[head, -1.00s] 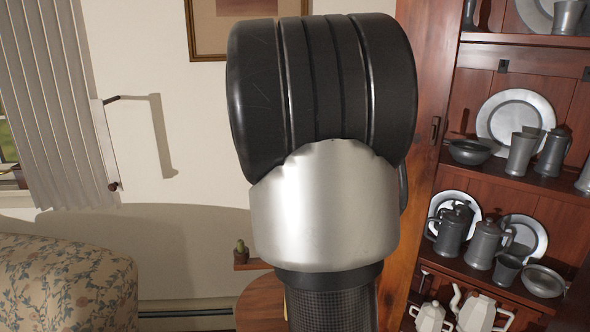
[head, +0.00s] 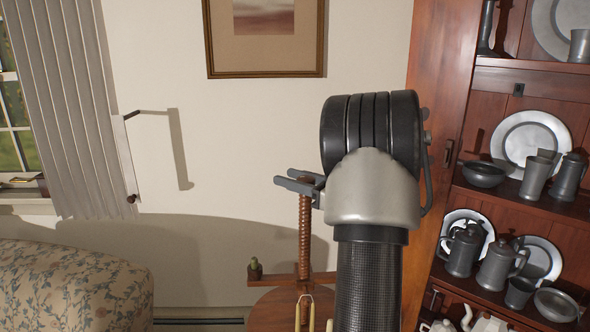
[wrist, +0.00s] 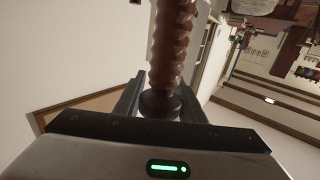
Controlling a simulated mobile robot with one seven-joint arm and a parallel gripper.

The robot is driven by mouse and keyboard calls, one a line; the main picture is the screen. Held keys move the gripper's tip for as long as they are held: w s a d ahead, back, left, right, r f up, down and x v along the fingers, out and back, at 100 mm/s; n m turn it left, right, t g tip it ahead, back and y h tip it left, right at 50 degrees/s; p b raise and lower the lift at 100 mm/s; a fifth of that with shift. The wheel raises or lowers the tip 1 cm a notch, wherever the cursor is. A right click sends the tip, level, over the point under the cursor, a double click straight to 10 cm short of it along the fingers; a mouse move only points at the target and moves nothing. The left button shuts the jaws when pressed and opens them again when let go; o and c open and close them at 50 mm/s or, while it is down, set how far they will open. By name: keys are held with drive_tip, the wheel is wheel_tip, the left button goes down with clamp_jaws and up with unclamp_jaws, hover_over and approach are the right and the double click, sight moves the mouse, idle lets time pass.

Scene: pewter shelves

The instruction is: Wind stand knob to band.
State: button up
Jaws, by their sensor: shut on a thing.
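The wooden stand has an upright, reddish-brown threaded post (head: 305,235), which also shows in the wrist view (wrist: 174,40). My gripper (head: 298,184) is at the top of the post, its fingers reaching left from my arm. In the wrist view, the dark rounded knob (wrist: 160,103) at the post's end sits between the two fingers of my gripper (wrist: 160,88), which are shut on it. A wooden crossarm (head: 285,281) surrounds the lower post. I cannot make out a band on the post.
Pale candles (head: 312,315) rise near the post's foot. A wooden cupboard (head: 440,150) with pewter ware stands close on the right. A flowered sofa (head: 75,285) is at lower left.

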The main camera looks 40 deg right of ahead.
drive_tip(key=shift+s+a+r+n+g+y+p, duration=0.1)
drive_tip(key=shift+a+n+g+y+p, duration=0.1)
drive_tip(key=shift+n+g+y+p, duration=0.6)
drive_tip(key=shift+s+a+r+n+g+y+p, duration=0.15)
drive_tip(key=shift+a+n+g+y+p, duration=0.15)
drive_tip(key=shift+n+y, duration=0.55)
drive_tip(key=shift+s+a+f+n+g+y+p, duration=0.15)
drive_tip(key=shift+n+g+y+p, duration=0.4)
drive_tip(key=shift+y, duration=0.6)
drive_tip(key=shift+r+g+y, duration=0.1)
drive_tip(key=shift+g+y, duration=0.15)
drive_tip(key=shift+y, duration=0.05)
drive_tip(key=o, duration=1)
drive_tip(key=shift+o, duration=0.2)
drive_tip(key=p+v, duration=0.2)
drive_tip(key=v, duration=1.5)
drive_tip(key=shift+s, duration=0.2)
